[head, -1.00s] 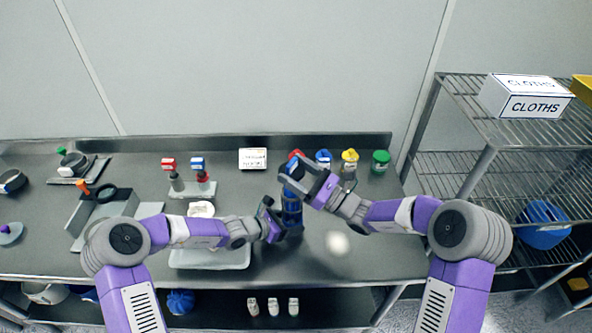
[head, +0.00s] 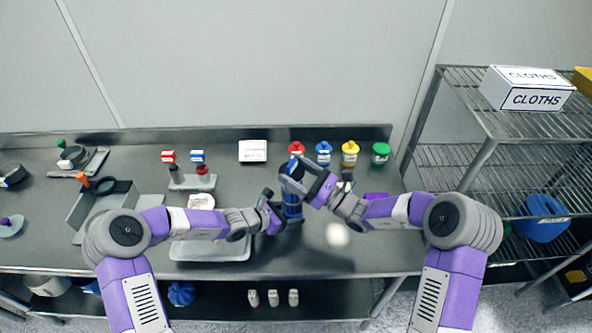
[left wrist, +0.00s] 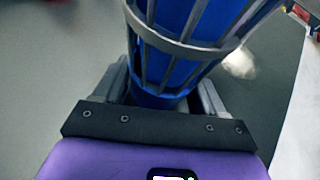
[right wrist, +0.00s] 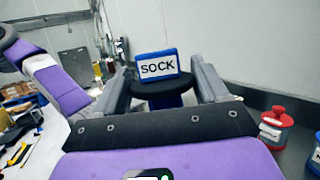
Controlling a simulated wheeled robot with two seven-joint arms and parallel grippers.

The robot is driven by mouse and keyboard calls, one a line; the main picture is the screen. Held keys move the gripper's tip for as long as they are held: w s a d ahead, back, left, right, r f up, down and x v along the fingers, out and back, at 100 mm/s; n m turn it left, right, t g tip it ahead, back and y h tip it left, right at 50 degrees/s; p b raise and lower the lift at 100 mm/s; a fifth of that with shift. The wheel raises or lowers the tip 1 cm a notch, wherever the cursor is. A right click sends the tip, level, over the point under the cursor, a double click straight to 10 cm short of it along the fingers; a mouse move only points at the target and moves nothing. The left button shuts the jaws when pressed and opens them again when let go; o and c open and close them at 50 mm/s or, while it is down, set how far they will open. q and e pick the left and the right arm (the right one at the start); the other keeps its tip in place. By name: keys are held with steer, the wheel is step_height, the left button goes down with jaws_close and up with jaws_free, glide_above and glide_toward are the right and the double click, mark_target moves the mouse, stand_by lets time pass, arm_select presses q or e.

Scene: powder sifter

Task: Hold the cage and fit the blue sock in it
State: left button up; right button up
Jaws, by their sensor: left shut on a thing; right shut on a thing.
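The cage (head: 293,212) stands upright near the middle of the bench; in the left wrist view its grey bars and ring (left wrist: 180,45) surround the blue sock (left wrist: 172,72). My left gripper (head: 279,214) is shut on the cage low down. The sock's top shows in the right wrist view as a dark round cap (right wrist: 162,88) with a blue block marked SOCK (right wrist: 157,66). My right gripper (head: 305,184) is shut on the sock just below this cap, above the cage. The fingers hide part of the sock, and I cannot tell whether it is fully seated.
Jars with red (head: 296,148), blue (head: 323,147), yellow (head: 350,147) and green (head: 381,149) lids line the back. A pale tray (head: 210,250) lies left of the cage. A white round thing (head: 338,235) is to the right. A wire shelf (head: 480,160) stands at far right.

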steer(key=shift+f, duration=1.4)
steer(key=shift+f, duration=0.1)
steer(key=shift+f, duration=0.3)
steer(key=o, duration=1.1)
glide_toward(300, 182)
steer(key=shift+s+d+f, duration=0.15)
steer(key=shift+d+f, duration=0.15)
steer(key=shift+f, duration=0.15)
